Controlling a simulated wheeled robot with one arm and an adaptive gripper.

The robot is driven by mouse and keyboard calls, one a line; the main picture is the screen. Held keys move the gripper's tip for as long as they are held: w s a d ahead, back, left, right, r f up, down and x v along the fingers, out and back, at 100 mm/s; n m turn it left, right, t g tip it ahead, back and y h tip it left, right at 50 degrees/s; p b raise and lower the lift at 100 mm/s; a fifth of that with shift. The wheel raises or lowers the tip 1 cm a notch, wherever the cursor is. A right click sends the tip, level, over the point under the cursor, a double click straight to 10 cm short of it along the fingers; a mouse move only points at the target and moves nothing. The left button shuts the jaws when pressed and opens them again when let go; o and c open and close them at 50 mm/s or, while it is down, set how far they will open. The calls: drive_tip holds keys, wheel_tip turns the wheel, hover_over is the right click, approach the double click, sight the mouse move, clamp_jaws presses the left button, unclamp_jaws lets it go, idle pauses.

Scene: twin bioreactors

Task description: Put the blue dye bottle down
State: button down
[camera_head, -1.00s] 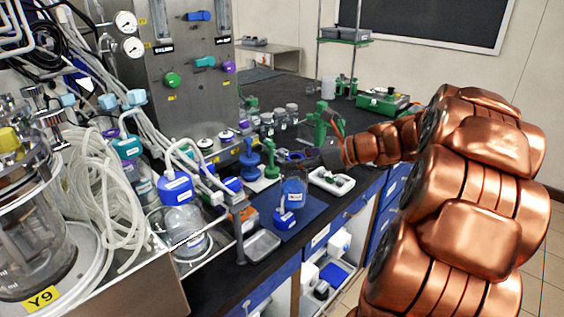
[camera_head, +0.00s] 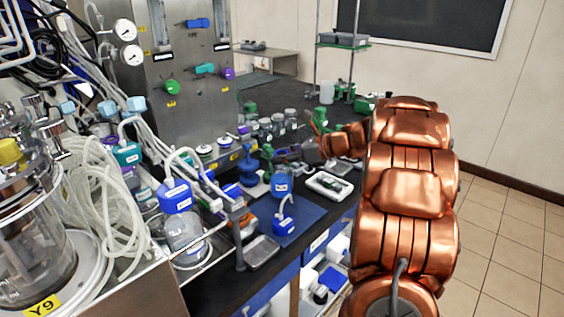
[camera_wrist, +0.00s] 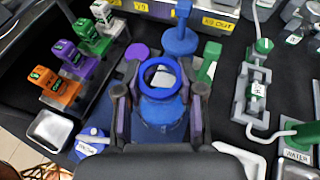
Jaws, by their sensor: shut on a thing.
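The blue dye bottle (camera_head: 281,184) is an open-mouthed bottle with blue contents, upright near the far part of a blue mat (camera_head: 308,213). In the wrist view, the bottle (camera_wrist: 162,112) shows its blue ring mouth between both fingers. My gripper (camera_wrist: 160,98) is shut on its sides; it also shows in the head view (camera_head: 284,158), partly hidden by the arm. I cannot tell whether the bottle's base touches the mat. A blue cap with a tube (camera_head: 284,224) rests on the mat, nearer the camera and apart from the bottle.
A blue stand (camera_wrist: 180,40) is just behind the bottle. A metal tray (camera_head: 262,252) lies near left, a white tray (camera_head: 329,186) to the right. Orange, purple and green labelled pieces (camera_wrist: 75,60) line the left in the wrist view. A capped glass bottle (camera_head: 184,230) stands further left.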

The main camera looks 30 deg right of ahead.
drive_tip(key=shift+f, duration=1)
drive_tip(key=c, duration=0.7)
unclamp_jaws()
drive_tip(key=shift+s+d, duration=0.1)
drive_tip(key=shift+s, duration=0.05)
drive_tip(key=v, duration=1.2)
